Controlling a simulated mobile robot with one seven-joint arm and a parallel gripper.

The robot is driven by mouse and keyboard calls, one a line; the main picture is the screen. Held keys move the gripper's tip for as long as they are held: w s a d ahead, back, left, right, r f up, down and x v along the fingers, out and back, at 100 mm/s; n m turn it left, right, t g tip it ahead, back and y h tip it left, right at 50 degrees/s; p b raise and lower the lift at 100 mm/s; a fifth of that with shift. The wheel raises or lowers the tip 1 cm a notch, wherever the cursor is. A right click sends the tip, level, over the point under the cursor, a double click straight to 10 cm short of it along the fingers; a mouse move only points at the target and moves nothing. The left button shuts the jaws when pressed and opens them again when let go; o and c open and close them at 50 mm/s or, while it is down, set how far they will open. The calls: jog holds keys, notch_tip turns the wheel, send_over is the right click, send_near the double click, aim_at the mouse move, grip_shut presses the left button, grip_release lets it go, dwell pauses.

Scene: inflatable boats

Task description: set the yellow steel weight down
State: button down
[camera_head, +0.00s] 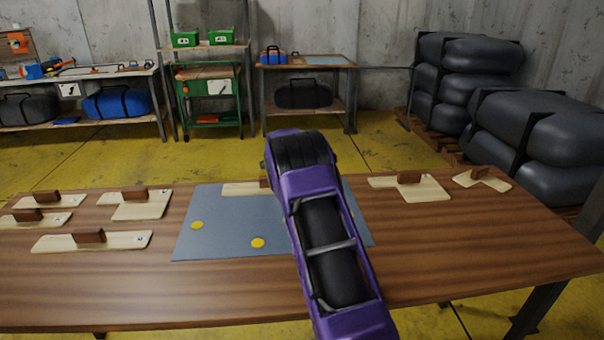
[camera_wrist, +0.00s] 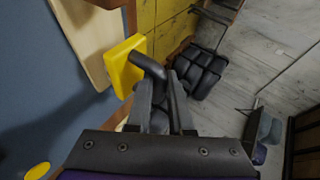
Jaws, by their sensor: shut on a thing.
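The yellow steel weight (camera_wrist: 125,66) shows in the wrist view as a yellow block with a black handle (camera_wrist: 147,65). My gripper (camera_wrist: 168,85) is shut on that handle. The weight overlaps the edge of a pale board (camera_wrist: 88,35) in this view; I cannot tell whether it touches the board or hangs above it. In the head view my purple arm hides the weight and the gripper fingers. The arm reaches over a blue-grey mat (camera_head: 225,225) on the wooden table. The board (camera_head: 240,188) lies at the mat's far edge, partly hidden.
Two yellow discs (camera_head: 197,225) (camera_head: 258,243) lie on the mat. Several pale boards with brown blocks lie left (camera_head: 92,241) and right (camera_head: 410,188) on the table (camera_head: 150,290). The table front is clear. Dark inflatable rolls (camera_head: 540,135) stand behind right.

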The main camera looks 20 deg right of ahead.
notch_tip(320, 180, down, 3)
jog(key=shift+r+b, duration=0.15)
jog(key=shift+b, duration=0.15)
jog(key=c, duration=0.8)
grip_release()
jog(key=v, duration=1.2)
